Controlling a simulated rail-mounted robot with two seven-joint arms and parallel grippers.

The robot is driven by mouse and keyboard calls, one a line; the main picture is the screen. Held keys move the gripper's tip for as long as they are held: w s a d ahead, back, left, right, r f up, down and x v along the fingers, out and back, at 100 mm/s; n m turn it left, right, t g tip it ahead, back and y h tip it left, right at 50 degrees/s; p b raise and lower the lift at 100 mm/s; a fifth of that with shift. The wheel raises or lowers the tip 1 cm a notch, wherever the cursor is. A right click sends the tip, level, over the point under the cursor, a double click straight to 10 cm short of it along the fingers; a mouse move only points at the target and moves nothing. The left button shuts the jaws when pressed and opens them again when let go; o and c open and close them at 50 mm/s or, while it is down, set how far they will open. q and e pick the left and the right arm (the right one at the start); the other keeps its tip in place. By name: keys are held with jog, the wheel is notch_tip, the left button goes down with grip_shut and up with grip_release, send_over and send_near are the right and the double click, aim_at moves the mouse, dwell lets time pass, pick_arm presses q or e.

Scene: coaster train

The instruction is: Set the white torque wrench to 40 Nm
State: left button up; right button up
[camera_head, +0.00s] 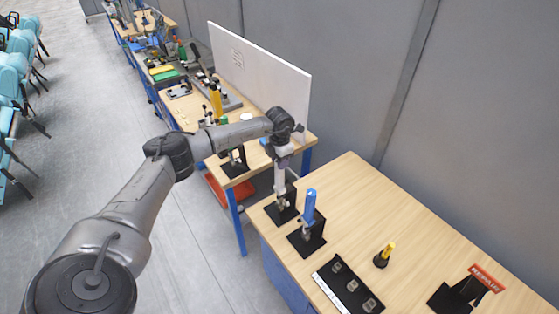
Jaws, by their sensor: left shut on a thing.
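My left gripper (281,190) points down over a black stand (288,215) near the left edge of the front wooden table. It is shut on a pale upright piece in that stand, which looks like the white torque wrench. The gripper covers most of it, and its scale is too small and hidden to read. A blue-handled tool (309,205) stands upright in a second black stand (306,241) just to the right, apart from the gripper. My right gripper is not in view.
On the front table (345,190) are a yellow-and-black tool (384,255), a black tray (346,285) with several small parts, and a black stand with a red sign (487,278). A white board (258,75) rises behind the farther bench. The table's back is clear.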

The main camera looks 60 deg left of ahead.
pick_arm(q)
jog(key=m+b, duration=0.1)
jog(key=m, duration=0.1)
jog(key=shift+m, duration=0.4)
jog(key=m+b, duration=0.1)
jog(key=m, duration=0.3)
jog(key=shift+m+b, duration=0.3)
jog(key=shift+b, duration=0.1)
jog(key=m+b, duration=0.1)
jog(key=m, duration=0.3)
jog(key=shift+m+b, duration=0.3)
jog(key=shift+m, duration=1.8)
jog(key=o, duration=0.9)
jog(key=shift+r, duration=0.15)
